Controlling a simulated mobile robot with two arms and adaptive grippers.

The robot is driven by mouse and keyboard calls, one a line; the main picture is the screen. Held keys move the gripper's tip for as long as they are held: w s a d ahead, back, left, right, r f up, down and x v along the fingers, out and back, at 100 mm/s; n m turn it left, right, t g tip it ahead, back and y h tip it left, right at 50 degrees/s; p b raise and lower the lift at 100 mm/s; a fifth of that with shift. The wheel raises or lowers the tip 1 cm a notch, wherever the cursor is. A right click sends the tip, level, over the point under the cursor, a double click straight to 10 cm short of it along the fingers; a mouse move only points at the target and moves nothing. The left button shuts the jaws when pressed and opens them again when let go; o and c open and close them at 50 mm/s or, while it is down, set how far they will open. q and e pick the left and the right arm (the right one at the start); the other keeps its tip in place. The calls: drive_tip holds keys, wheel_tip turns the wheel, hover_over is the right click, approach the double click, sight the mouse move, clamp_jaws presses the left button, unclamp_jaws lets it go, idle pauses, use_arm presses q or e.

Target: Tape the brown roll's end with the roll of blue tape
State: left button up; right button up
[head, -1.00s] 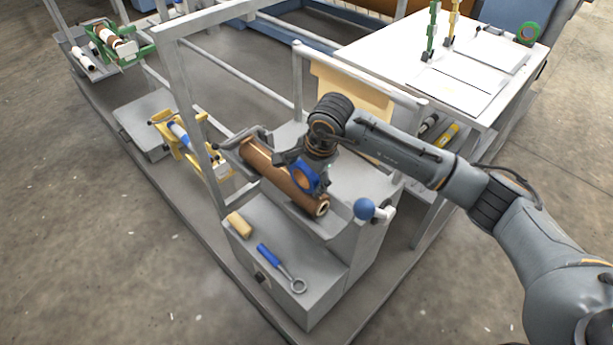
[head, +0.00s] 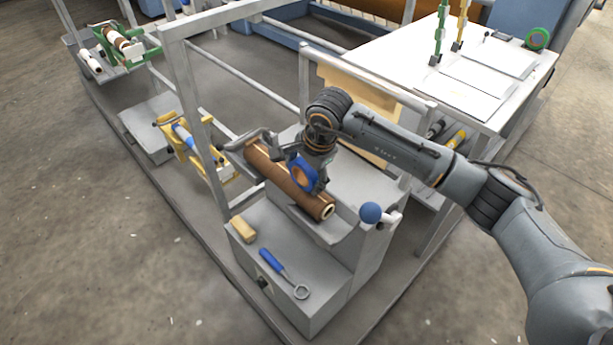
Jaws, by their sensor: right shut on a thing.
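The brown roll (head: 277,174) lies slantwise in a grey cradle on the machine, its pale core end facing the front right. My right gripper (head: 301,170) is over the roll's near half, shut on the roll of blue tape (head: 303,174). The blue tape stands on edge at the roll's upper surface; I cannot tell whether it touches. The gripper's fingertips are partly hidden by the tape and wrist. My left gripper is not in view.
A blue-handled ring tool (head: 280,270) and a tan block (head: 243,229) lie on the lower grey shelf. A blue ball knob (head: 370,213) stands to the right. A grey frame post (head: 203,130) rises on the left. A white table (head: 470,100) holds a green tape roll (head: 537,39).

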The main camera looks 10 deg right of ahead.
sight(294, 166)
drive_tip(key=shift+a+f, duration=0.1)
drive_tip(key=shift+f, duration=0.05)
drive_tip(key=shift+w+a+b, duration=0.25)
drive_tip(key=shift+w+b, duration=0.2)
drive_tip(key=shift+b, duration=0.05)
drive_tip(key=shift+w, duration=0.1)
idle(0.3)
drive_tip(key=shift+w+a+b, duration=0.3)
drive_tip(key=shift+w+b, duration=0.05)
drive_tip(key=shift+b, duration=0.2)
drive_tip(key=shift+w+a+b, duration=0.3)
drive_tip(key=shift+w+b, duration=0.2)
drive_tip(key=shift+w, duration=0.1)
drive_tip(key=shift+w+a+b, duration=0.3)
drive_tip(key=shift+w+b, duration=0.05)
drive_tip(key=shift+b, duration=0.15)
idle(0.5)
